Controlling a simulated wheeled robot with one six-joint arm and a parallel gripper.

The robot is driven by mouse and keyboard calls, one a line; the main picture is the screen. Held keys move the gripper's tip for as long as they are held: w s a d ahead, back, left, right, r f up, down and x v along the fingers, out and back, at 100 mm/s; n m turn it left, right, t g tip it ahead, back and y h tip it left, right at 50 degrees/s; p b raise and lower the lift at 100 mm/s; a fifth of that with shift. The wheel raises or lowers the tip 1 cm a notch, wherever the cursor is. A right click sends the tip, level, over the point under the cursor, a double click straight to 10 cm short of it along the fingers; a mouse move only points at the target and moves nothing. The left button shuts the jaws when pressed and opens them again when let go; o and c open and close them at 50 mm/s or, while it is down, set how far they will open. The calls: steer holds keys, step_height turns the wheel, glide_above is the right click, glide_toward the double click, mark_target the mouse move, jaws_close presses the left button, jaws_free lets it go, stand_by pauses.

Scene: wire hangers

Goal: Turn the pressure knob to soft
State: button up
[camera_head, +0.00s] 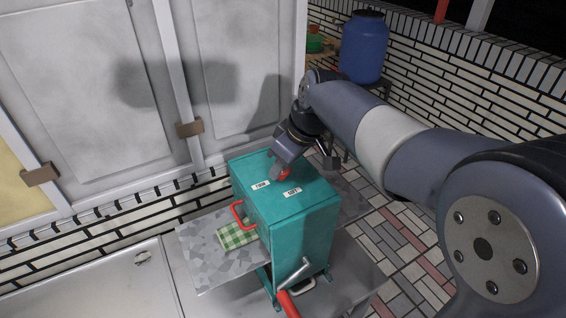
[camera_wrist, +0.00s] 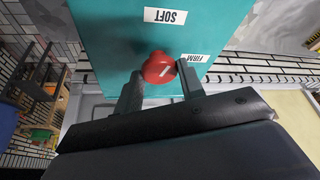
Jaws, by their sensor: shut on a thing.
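The pressure knob (camera_wrist: 159,68) is red and round with a short white mark, on top of a teal box-shaped machine (camera_head: 303,243). In the wrist view a SOFT label (camera_wrist: 165,15) lies above the knob and a FIRM label (camera_wrist: 198,59) lies to its right. The white mark slants up and right, roughly between the two labels. My gripper (camera_wrist: 161,80) is shut on the knob, one finger on each side. In the head view my gripper (camera_head: 279,171) reaches down to the machine's top and hides most of the knob.
A red side handle (camera_head: 237,213) and a crank with a red grip (camera_head: 289,304) stick out from the machine. A green checked cloth (camera_head: 237,235) lies beside it on the grey speckled surface (camera_head: 205,262). White cabinet doors (camera_head: 85,85) stand behind; a blue barrel (camera_head: 363,47) stands further back.

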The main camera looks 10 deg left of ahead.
steer(key=shift+w+d+n+g+y, duration=0.15)
steer(key=shift+n+g, duration=0.2)
steer(key=shift+n, duration=0.6)
steer(key=shift+a+n+g+y, duration=0.15)
steer(key=shift+n+g, duration=0.2)
steer(key=shift+n, duration=0.6)
steer(key=shift+d, duration=0.1)
steer(key=o, duration=1)
steer(key=shift+c, duration=0.2)
steer(key=v, duration=1)
steer(key=shift+r+b, duration=0.3)
steer(key=shift+r, duration=0.1)
steer(key=shift+w+d, duration=0.1)
steer(key=x, duration=1)
steer(key=shift+f+p, duration=0.3)
steer(key=shift+f, duration=0.1)
steer(key=shift+r, duration=0.15)
